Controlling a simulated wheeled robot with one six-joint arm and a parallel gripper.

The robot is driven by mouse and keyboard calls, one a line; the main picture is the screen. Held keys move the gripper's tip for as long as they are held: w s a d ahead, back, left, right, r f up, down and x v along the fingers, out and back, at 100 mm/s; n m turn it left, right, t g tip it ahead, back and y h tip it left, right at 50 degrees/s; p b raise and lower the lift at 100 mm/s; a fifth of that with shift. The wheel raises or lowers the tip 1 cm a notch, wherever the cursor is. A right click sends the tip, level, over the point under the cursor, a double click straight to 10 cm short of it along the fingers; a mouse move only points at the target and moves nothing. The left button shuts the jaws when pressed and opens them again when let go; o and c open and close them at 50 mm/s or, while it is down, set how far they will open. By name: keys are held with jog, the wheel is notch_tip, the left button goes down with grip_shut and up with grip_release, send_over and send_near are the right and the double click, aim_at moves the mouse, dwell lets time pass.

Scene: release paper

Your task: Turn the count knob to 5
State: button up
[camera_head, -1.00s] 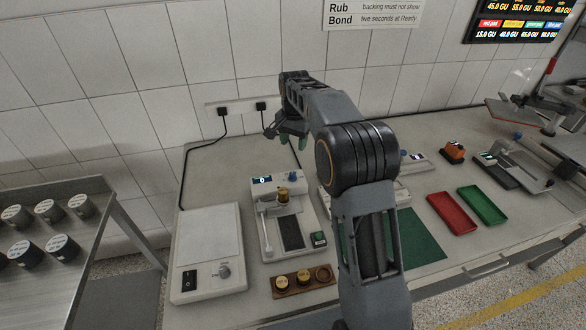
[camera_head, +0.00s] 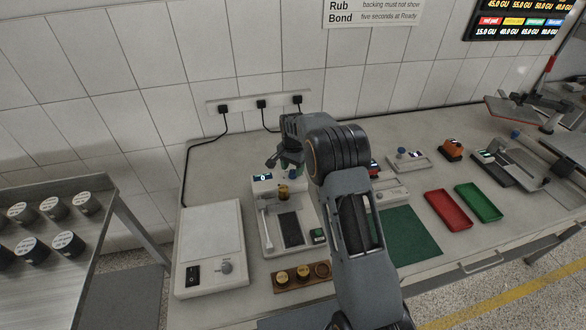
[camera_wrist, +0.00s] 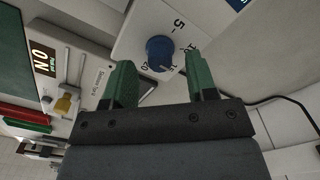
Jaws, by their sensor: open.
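In the head view, my gripper (camera_head: 290,160) hangs over the back of the white machine (camera_head: 271,244), whose small display (camera_head: 263,177) reads 0. The knob there is mostly hidden by my gripper.
A white scale-like box (camera_head: 211,245) stands to the left. A brown tray (camera_head: 302,277) with brass pieces lies in front. A green mat (camera_head: 410,238), red tray (camera_head: 448,210) and green tray (camera_head: 479,202) are to the right. The tiled wall is close behind.

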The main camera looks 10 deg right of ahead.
jog(key=shift+f, duration=0.7)
jog(key=c, duration=0.9)
